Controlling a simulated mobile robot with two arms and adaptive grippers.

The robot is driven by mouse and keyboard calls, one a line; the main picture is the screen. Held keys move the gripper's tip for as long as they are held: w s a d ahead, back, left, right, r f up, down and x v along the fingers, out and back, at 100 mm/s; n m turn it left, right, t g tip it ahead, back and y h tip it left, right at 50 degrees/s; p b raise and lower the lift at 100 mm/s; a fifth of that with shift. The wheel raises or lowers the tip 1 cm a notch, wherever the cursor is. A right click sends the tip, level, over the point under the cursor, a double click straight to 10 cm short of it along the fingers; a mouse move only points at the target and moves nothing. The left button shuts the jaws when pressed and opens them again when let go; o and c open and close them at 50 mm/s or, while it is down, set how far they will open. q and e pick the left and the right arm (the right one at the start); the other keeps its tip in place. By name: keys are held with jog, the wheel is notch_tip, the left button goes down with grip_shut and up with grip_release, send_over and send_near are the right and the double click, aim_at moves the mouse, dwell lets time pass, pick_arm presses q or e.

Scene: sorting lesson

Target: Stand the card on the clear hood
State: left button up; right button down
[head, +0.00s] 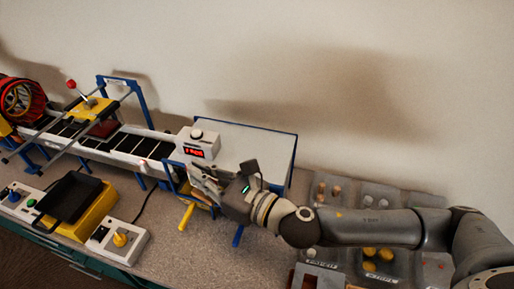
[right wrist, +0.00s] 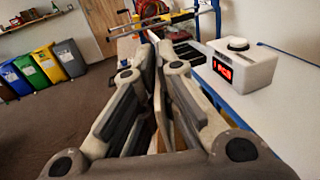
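I cannot make out the card for certain in either view. My right gripper (head: 199,181) is at the near side of the pale, blue-edged housing at the belt's right end, just below a white box. In the right wrist view its fingers (right wrist: 157,48) are close together, and a thin pale strip shows between them. I cannot tell whether that strip is a held card. The pale housing (head: 255,150) may be the clear hood; its pale top (right wrist: 280,105) also shows in the right wrist view. My left gripper is not in view.
The white box (head: 198,146) with a red display stands on the housing, close to my right gripper. A conveyor belt (head: 128,146) runs left. Grey sorting trays (head: 375,195) lie at right.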

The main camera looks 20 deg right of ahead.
jog(key=shift+w+a+r+n+g+y+p, duration=0.25)
jog(key=shift+w+a+r+n+g+y, duration=0.15)
jog(key=shift+r, duration=0.2)
jog(key=shift+w+a+r+n+g+y+p, duration=0.2)
jog(key=shift+w+a+r+g+y+p, duration=0.15)
jog(key=shift+w+r, duration=0.2)
jog(key=w+d+r+n+g+y+p, duration=0.2)
jog(key=w+r+p, duration=0.2)
jog(key=w+r, duration=0.45)
jog(key=d+f, duration=0.4)
jog(key=d+f+b, duration=0.1)
jog(key=d+f, duration=0.3)
jog(key=d, duration=0.1)
jog(key=d+f+b, duration=0.1)
jog(key=d+f, duration=0.3)
jog(key=d, duration=0.1)
jog(key=shift+w+d+f, duration=0.15)
jog(key=shift+w+f, duration=0.15)
jog(key=shift+f, duration=0.3)
jog(key=shift+f+b, duration=0.1)
jog(key=shift+b, duration=0.2)
